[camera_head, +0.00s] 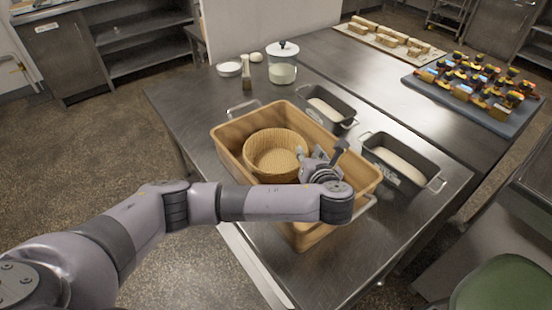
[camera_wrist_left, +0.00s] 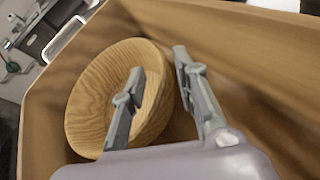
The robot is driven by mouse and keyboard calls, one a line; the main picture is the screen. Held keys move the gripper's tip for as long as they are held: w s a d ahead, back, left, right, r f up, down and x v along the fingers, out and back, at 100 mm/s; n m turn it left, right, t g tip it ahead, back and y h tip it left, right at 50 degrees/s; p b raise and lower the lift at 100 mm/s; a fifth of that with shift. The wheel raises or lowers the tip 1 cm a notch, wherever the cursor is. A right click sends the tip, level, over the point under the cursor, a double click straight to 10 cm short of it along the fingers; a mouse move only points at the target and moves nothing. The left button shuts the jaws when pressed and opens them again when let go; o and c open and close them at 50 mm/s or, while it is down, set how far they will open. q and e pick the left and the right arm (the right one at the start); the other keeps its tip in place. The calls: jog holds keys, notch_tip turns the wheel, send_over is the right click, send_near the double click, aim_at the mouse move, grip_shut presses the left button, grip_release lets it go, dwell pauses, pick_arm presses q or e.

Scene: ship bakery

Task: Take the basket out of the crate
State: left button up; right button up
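The round, light-brown basket (camera_head: 262,158) sits upright in the left part of the tan crate (camera_head: 240,122), on the steel table. It also shows in the left wrist view (camera_wrist_left: 90,95), inside the crate (camera_wrist_left: 235,45). My left gripper (camera_head: 322,160) is over the crate at the basket's right side. In the left wrist view its fingers (camera_wrist_left: 159,61) are apart, one over the basket's opening and the other outside its rim, with the basket wall between them. Whether they touch the wall I cannot tell. My right gripper is not in view.
Two grey tins with dough, one farther back (camera_head: 330,108) and one to the right (camera_head: 400,160), stand close to the crate. A lidded glass jar (camera_head: 283,70), a white bowl (camera_head: 229,69) and a blue tray (camera_head: 440,92) of small items stand behind.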

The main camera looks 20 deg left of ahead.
aim_at(306, 149)
pick_arm(q)
jog(key=shift+x, duration=1.55)
grip_shut()
